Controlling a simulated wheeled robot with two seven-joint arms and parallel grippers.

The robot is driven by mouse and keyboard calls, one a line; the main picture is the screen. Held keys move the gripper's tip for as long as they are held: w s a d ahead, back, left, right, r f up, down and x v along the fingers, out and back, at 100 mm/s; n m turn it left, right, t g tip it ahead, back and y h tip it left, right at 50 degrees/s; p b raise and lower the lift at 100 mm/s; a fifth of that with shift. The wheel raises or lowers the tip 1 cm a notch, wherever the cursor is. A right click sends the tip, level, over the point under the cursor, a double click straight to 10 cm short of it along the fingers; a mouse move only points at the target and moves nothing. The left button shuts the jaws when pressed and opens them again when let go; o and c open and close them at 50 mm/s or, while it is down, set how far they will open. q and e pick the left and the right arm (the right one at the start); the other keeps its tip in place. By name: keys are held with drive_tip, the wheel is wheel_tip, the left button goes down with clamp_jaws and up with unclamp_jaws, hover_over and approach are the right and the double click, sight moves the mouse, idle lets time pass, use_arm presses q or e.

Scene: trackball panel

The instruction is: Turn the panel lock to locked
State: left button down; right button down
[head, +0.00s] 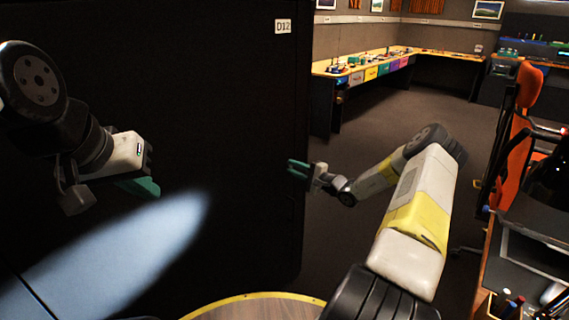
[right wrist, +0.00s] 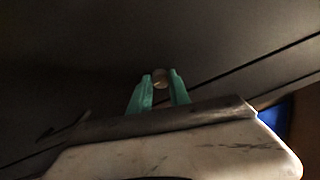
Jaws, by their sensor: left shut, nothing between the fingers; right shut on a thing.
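The dark panel (head: 235,120) fills the left and middle of the head view. My right gripper (head: 294,170) reaches the panel's right part with its green fingers. In the right wrist view, my right gripper's fingers (right wrist: 160,88) are shut on a small round pale knob (right wrist: 160,76), which looks like the panel lock. Its marks and turn angle cannot be made out. My left gripper (head: 150,182) is shut and empty in front of the panel at the left.
A white label reading D12 (head: 283,26) is high on the panel. A long workbench (head: 345,68) with coloured drawers stands behind to the right. An orange chair (head: 522,110) and a desk (head: 500,262) are at the right. A round wooden top with yellow rim (head: 255,308) is below.

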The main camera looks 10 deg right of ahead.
drive_tip(key=c, duration=1.2)
unclamp_jaws()
drive_tip(key=v, duration=0.7)
drive_tip(key=shift+s+d, duration=0.2)
drive_tip(key=shift+s, duration=0.15)
drive_tip(key=s+a+r+n+g, duration=1.05)
drive_tip(key=s+a+r, duration=0.25)
drive_tip(key=a+r, duration=0.25)
drive_tip(key=s+d+r+n+t+h, duration=0.1)
drive_tip(key=s+r+h, duration=0.3)
drive_tip(key=s, duration=0.8)
drive_tip(key=s+d+r+n+t+h, duration=0.1)
drive_tip(key=s+r+n+h, duration=0.1)
drive_tip(key=s+r+h, duration=0.2)
drive_tip(key=s+r, duration=0.3)
drive_tip(key=s, duration=0.5)
drive_tip(key=shift+s+d+r+h, duration=0.35)
drive_tip(key=shift+s+r+h, duration=0.05)
